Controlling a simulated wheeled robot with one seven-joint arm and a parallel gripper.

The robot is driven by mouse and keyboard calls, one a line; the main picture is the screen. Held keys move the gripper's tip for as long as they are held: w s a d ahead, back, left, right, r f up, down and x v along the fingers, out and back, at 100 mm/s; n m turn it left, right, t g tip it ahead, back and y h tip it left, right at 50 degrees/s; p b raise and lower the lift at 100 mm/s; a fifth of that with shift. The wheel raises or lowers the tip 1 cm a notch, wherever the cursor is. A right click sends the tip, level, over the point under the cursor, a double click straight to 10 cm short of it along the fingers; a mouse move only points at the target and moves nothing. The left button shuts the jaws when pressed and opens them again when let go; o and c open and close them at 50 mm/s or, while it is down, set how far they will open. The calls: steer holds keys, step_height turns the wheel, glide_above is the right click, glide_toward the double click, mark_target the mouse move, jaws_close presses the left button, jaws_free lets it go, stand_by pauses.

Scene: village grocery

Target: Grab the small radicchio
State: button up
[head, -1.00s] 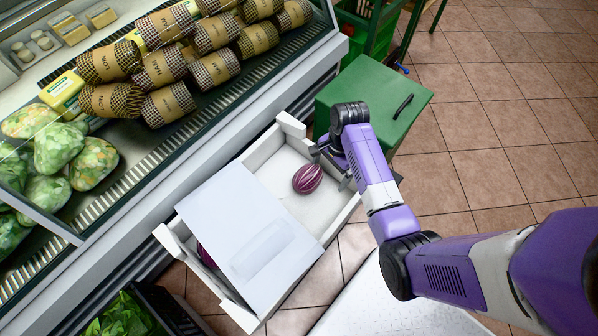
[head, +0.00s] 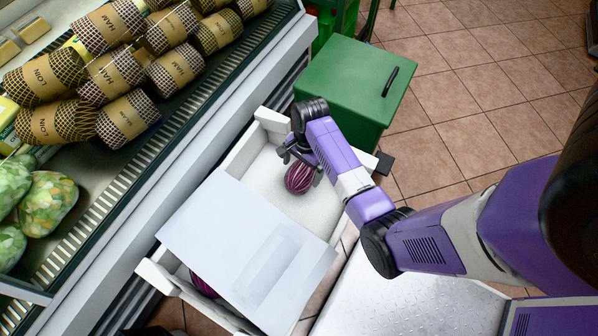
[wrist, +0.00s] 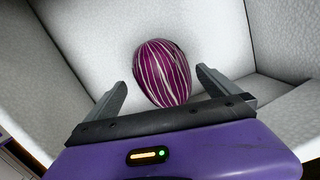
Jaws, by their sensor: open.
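The small radicchio (head: 299,178), purple with white veins, lies in the uncovered end of a white crate (head: 262,186). In the wrist view the radicchio (wrist: 162,73) sits between and slightly beyond the two fingers of my gripper (wrist: 163,82). A second purple radicchio (head: 203,286) shows partly under the white lid at the crate's near end.
A pale flat lid (head: 215,225) covers the near part of the crate. A green box (head: 345,85) with a black handle stands behind the crate. A refrigerated display with packaged hams (head: 125,118) runs along the left. Tiled floor is open on the right.

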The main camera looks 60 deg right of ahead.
step_height(320, 180, down, 5)
steer(key=shift+w+d+r+b, duration=0.1)
steer(key=shift+w+r+b, duration=0.1)
steer(key=shift+b, duration=0.65)
steer(key=shift+f, duration=0.65)
steer(key=c, duration=1.6)
steer(key=shift+r, duration=0.1)
steer(key=shift+c, duration=0.2)
